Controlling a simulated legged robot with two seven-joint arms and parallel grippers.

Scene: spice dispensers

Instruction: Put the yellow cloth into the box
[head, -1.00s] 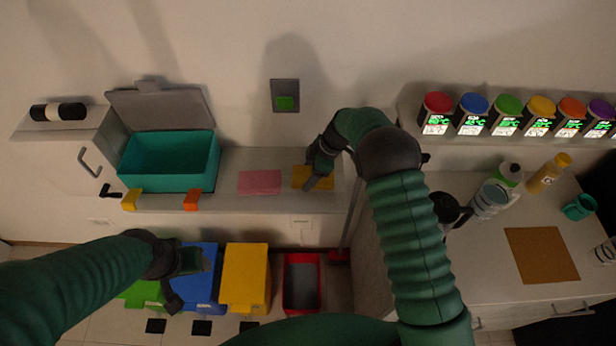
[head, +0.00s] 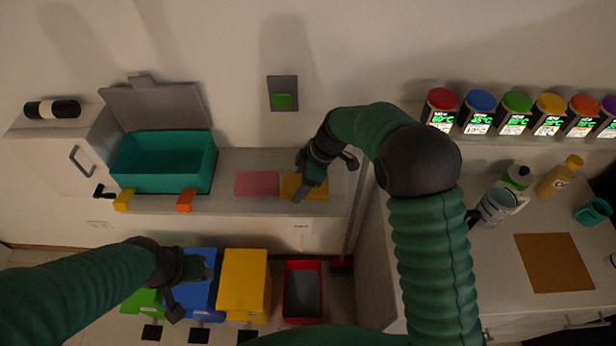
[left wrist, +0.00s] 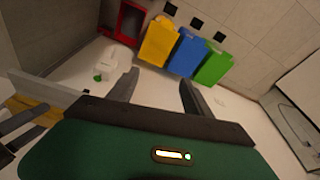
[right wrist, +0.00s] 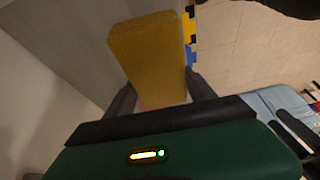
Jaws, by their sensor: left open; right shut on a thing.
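The yellow cloth (head: 315,194) is a flat rectangle at the right part of the shelf, beside the pink cloth. My right gripper (head: 304,192) is shut on it; I cannot tell whether it is clear of the shelf. In the right wrist view the cloth (right wrist: 150,60) sticks out from between the fingers. The teal box (head: 160,188) stands at the shelf's left with its grey lid (head: 155,105) raised. My left gripper (head: 192,290) is open and empty above the floor bins, to the lower left.
The pink cloth (head: 257,183) lies between the box and the yellow cloth. Yellow (head: 124,200) and orange (head: 185,200) clips sit at the box's front. Blue (head: 204,283) and yellow (head: 244,283) bins and a red tray (head: 303,318) stand below. A counter with bottles is at right.

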